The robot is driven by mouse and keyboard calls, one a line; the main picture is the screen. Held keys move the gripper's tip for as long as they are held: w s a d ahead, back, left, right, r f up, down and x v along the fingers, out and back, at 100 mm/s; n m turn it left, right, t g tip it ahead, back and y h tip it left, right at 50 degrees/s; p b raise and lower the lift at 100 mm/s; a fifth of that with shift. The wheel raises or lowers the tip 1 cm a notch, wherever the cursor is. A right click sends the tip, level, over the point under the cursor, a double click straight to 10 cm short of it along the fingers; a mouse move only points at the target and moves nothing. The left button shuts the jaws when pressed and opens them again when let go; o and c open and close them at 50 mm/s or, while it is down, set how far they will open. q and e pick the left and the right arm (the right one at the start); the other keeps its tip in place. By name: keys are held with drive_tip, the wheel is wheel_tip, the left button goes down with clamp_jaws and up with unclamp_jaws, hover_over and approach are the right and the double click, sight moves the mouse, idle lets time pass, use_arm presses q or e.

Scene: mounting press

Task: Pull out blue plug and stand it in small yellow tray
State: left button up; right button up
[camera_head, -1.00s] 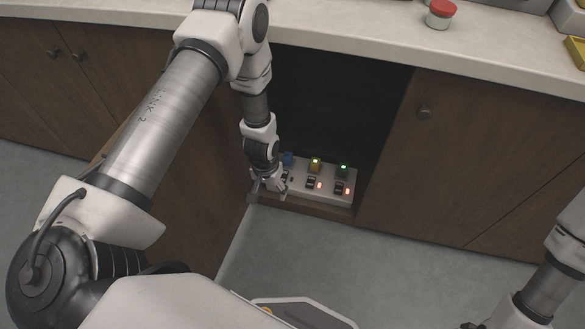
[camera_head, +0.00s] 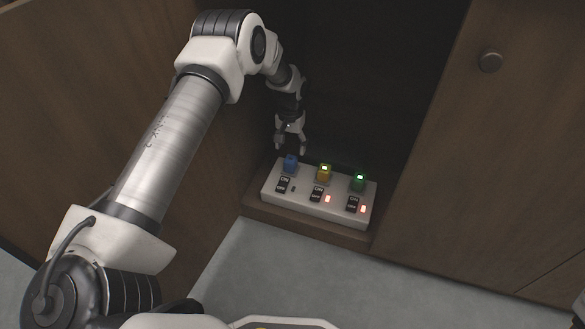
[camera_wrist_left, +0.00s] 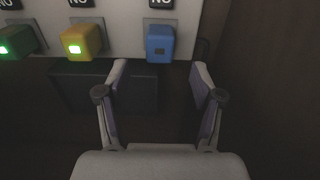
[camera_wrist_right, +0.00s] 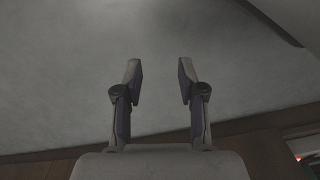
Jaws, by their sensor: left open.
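The blue plug (camera_head: 290,163) sits upright in the left socket of a white power strip (camera_head: 268,193) inside the open cabinet. Its indicator is dark. In the left wrist view the blue plug (camera_wrist_left: 160,44) is just beyond the fingertips, roughly between them but a little above. My left gripper (camera_head: 290,148) is open and empty, just above and behind the blue plug, apart from it. My right gripper (camera_wrist_right: 160,75) shows only in its own wrist view, open and empty over the grey floor.
A yellow plug (camera_head: 324,172) and a green plug (camera_head: 359,181), both with lit indicators, stand in the same strip to the right. Switches line the strip's front; the two right ones have red lights. Cabinet walls (camera_head: 215,110) close in on the left.

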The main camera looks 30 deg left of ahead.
sight(291, 159)
use_arm(q)
drive_tip(key=shift+f+b, duration=0.65)
wheel_tip(291, 159, down, 4)
drive_tip(key=b, duration=0.4)
drive_tip(key=shift+f, duration=1.05)
drive_tip(key=shift+f+b, duration=0.3)
drive_tip(key=shift+f, duration=0.2)
use_arm(e)
wheel_tip(291, 159, down, 6)
drive_tip(key=w, duration=0.1)
drive_tip(key=shift+w, duration=0.35)
use_arm(q)
drive_tip(key=shift+r, duration=0.1)
use_arm(e)
drive_tip(key=shift+r, duration=0.15)
use_arm(q)
drive_tip(key=shift+p, duration=0.35)
use_arm(e)
drive_tip(key=shift+r, duration=0.1)
drive_tip(key=shift+r, duration=0.15)
